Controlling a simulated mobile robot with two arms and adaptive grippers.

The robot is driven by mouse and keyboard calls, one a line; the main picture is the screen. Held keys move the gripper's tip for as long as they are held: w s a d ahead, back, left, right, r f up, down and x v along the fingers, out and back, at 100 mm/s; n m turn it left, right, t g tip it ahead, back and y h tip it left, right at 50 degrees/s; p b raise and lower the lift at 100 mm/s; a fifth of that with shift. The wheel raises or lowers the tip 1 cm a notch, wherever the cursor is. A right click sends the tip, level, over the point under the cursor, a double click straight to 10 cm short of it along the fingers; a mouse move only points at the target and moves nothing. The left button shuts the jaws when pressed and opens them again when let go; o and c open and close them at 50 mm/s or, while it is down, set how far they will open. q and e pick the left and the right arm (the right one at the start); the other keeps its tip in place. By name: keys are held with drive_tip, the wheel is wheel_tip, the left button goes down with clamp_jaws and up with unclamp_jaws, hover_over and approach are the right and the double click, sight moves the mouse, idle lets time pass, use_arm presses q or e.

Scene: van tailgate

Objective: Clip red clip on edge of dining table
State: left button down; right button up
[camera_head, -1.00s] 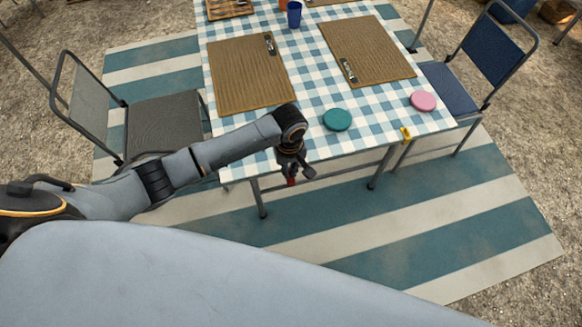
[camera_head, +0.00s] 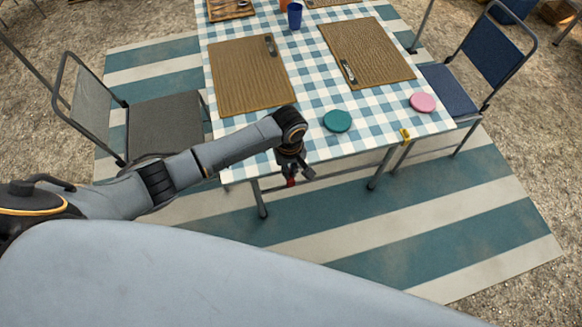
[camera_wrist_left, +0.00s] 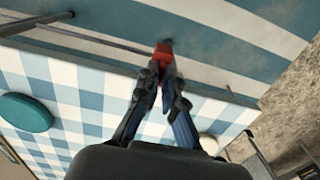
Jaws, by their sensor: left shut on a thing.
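The dining table (camera_head: 365,143) has a blue and white checked cloth; its near edge also shows in the left wrist view (camera_wrist_left: 100,62). My left gripper (camera_head: 292,178) hangs just in front of that near edge, left of the table's middle. It is shut on the red clip (camera_head: 291,183), which shows between the fingertips in the left wrist view (camera_wrist_left: 163,51). The clip looks apart from the edge, though its exact gap is hard to tell. A yellow clip (camera_head: 405,136) sits on the near edge further right. My right gripper is not in view.
A teal disc (camera_head: 337,121) and a pink disc (camera_head: 423,102) lie near the front edge. Woven placemats (camera_head: 250,80) lie behind. A grey chair (camera_head: 160,125) stands left, a blue chair (camera_head: 450,85) right. The striped mat (camera_head: 400,225) in front is clear.

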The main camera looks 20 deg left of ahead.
use_arm(q)
drive_tip(key=shift+w+a, duration=0.1)
drive_tip(key=shift+w+a, duration=0.3)
drive_tip(key=shift+w, duration=0.2)
drive_tip(key=shift+w+a, duration=0.25)
drive_tip(key=shift+w, duration=0.1)
drive_tip(key=shift+w+a, duration=0.15)
drive_tip(key=shift+w, duration=0.1)
drive_tip(key=shift+w+a, duration=0.1)
drive_tip(key=shift+w, duration=0.05)
idle(0.6)
drive_tip(key=shift+w+a, duration=0.2)
drive_tip(key=shift+w, duration=0.1)
drive_tip(key=shift+w+a, duration=0.1)
idle(0.3)
